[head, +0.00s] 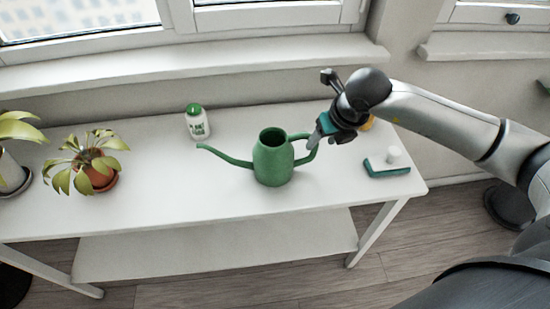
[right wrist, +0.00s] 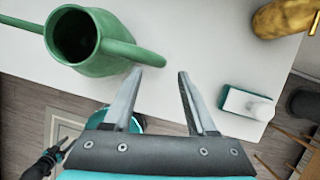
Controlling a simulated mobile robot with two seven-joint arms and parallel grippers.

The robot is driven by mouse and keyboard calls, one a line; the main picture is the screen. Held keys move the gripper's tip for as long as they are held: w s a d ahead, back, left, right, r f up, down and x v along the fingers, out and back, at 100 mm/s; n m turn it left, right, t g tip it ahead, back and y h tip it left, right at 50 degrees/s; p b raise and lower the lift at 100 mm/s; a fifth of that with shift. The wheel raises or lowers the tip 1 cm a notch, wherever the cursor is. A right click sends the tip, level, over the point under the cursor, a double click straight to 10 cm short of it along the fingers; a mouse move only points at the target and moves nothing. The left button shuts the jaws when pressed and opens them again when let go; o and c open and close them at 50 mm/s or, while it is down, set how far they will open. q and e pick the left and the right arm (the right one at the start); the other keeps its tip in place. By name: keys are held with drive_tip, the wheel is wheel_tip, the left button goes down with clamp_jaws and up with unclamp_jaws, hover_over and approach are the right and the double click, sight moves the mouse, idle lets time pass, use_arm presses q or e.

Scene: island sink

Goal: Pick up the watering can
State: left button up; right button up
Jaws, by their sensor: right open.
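The green watering can (head: 273,160) stands upright on the white table, spout to the left and looped handle (head: 309,150) to the right. In the right wrist view the can (right wrist: 75,40) is at upper left, with its handle reaching toward my left-hand finger in that picture. My right gripper (head: 315,142) is at the handle's right side. Its two fingers (right wrist: 161,72) are apart with nothing clearly held between them. I cannot tell whether a finger touches the handle. What looks like my left gripper (right wrist: 48,160) shows small at lower left; its jaws are unclear.
A white bottle with a green cap (head: 197,122) stands behind the spout. A potted plant (head: 95,170) is at left. A teal tray (head: 386,168) with a white item lies right of my gripper, and a golden object (right wrist: 285,17) is behind it. The table front is clear.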

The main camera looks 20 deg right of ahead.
sight(317, 147)
drive_tip(key=shift+b+x, duration=0.5)
drive_tip(key=shift+x, duration=2.3)
drive_tip(key=shift+r, duration=0.1)
clamp_jaws()
